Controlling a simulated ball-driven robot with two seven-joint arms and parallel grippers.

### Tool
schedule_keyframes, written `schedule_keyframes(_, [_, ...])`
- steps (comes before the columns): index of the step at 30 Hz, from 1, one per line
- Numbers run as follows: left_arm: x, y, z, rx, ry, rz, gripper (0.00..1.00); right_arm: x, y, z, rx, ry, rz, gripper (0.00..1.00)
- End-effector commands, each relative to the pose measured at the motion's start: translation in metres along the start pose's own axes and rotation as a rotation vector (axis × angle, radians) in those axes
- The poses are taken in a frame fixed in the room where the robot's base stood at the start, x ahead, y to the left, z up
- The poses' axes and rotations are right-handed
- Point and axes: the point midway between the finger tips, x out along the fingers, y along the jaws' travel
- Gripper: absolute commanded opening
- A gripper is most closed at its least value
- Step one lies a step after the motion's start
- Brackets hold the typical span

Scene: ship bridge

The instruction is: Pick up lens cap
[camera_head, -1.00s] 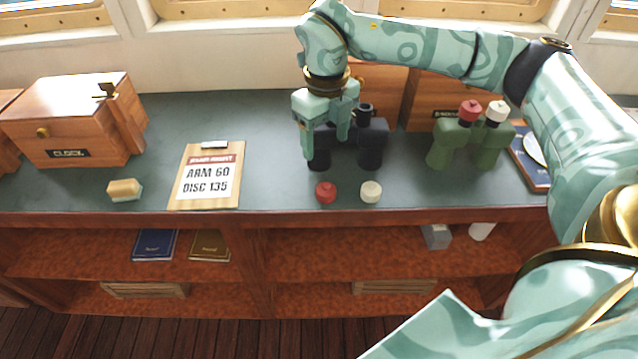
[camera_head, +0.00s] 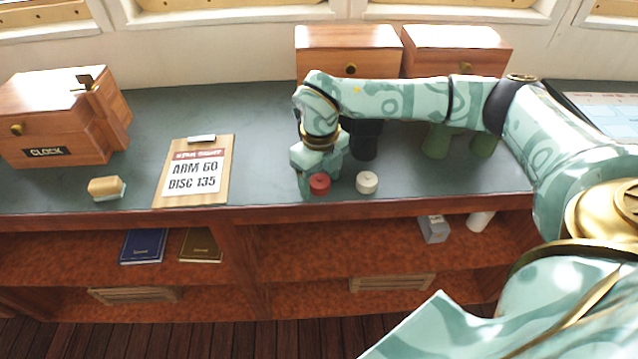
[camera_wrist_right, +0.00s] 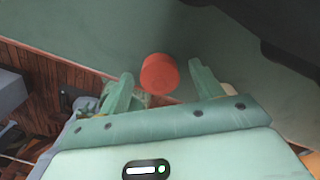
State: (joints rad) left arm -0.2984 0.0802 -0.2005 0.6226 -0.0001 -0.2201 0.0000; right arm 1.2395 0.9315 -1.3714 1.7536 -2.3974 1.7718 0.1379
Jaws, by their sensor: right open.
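A red lens cap (camera_head: 319,183) and a white lens cap (camera_head: 367,182) stand on the dark green counter near its front edge. My right gripper (camera_head: 318,180) is lowered over the red cap and partly overlaps it in the head view. In the right wrist view the red cap (camera_wrist_right: 159,74) lies just beyond the open fingertips (camera_wrist_right: 160,82), roughly between their lines. The fingers do not appear to hold it. Dark binoculars (camera_head: 366,138) stand behind, partly hidden by my arm. Green binoculars (camera_head: 437,140) are also partly covered. My left gripper is out of view.
A clipboard (camera_head: 214,160) and a sponge-like block (camera_head: 106,188) lie to the left. A wooden clock box (camera_head: 45,118) stands at far left, and two wooden boxes (camera_head: 345,40) stand behind my arm. The counter's front edge is close to the caps.

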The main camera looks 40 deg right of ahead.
Motion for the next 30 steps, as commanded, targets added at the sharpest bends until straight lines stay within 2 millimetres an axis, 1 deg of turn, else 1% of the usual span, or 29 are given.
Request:
schedule_keyframes(2, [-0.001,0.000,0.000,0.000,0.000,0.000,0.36,-0.002,0.000,0.000,0.000,-0.001,0.000,0.65])
schedule_keyframes(3, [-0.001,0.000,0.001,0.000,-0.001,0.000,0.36,-0.002,0.000,0.000,0.000,-0.001,0.000,0.62])
schedule_keyframes(5, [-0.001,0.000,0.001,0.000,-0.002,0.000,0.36,-0.002,0.000,0.000,0.000,-0.001,0.000,0.46])
schedule_keyframes(6, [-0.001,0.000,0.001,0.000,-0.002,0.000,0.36,-0.002,0.000,0.000,0.000,-0.001,0.000,0.35])
schedule_keyframes(8, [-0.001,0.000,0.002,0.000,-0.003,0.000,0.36,-0.002,0.000,0.000,0.000,-0.001,0.000,0.19])
schedule_keyframes(16, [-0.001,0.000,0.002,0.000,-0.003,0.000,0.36,-0.002,0.000,0.000,0.000,-0.002,0.000,0.18])
schedule_keyframes(20, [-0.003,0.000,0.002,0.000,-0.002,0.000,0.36,-0.007,0.000,0.001,0.000,-0.003,0.000,0.18])
schedule_keyframes(23, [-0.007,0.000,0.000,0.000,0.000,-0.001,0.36,-0.019,-0.001,0.001,0.001,-0.006,-0.001,0.18])
schedule_keyframes(26, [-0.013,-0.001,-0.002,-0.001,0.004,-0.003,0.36,-0.038,-0.001,0.001,0.000,-0.007,-0.001,0.18])
schedule_keyframes(29, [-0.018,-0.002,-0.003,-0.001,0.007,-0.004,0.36,-0.058,0.017,0.009,-0.004,-0.009,0.001,0.18])
schedule_keyframes(30, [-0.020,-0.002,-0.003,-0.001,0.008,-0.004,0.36,-0.068,0.025,0.012,-0.004,-0.009,0.001,0.18])
